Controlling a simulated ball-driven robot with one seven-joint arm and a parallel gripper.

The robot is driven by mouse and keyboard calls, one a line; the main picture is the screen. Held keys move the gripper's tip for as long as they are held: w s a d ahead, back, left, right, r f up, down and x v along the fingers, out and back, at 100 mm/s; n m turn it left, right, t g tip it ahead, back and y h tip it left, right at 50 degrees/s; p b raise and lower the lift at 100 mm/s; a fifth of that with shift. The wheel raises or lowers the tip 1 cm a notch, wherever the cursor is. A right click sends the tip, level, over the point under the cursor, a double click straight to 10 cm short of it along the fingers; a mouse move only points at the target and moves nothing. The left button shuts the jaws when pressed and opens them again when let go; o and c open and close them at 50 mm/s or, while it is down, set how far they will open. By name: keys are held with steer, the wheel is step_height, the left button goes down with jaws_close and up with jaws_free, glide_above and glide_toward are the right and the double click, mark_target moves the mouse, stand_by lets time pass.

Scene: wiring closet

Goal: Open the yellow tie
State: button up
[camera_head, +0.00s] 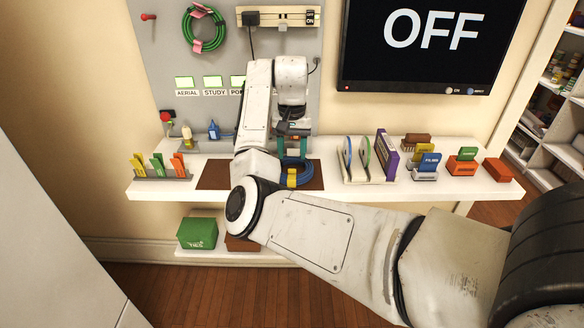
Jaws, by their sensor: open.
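A blue cable coil (297,168) lies on a brown mat (215,176) on the white shelf. A yellow tie (292,179) is wrapped around the front part of the coil. My gripper (292,155) points down over the coil, just behind the yellow tie. Its teal fingers are apart. I cannot tell whether they touch the coil. My arm hides part of the mat and the coil's left side.
A rack of coloured clips (162,173) stands at the shelf's left end. Upright discs in a holder (364,166) stand right of the mat, with several coloured blocks beyond. A screen (430,45) reading OFF hangs above. A green box (197,233) sits below.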

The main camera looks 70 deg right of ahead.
mark_target(292, 170)
steer(key=shift+f, duration=2.55)
steer(key=shift+c, duration=0.4)
jaws_close()
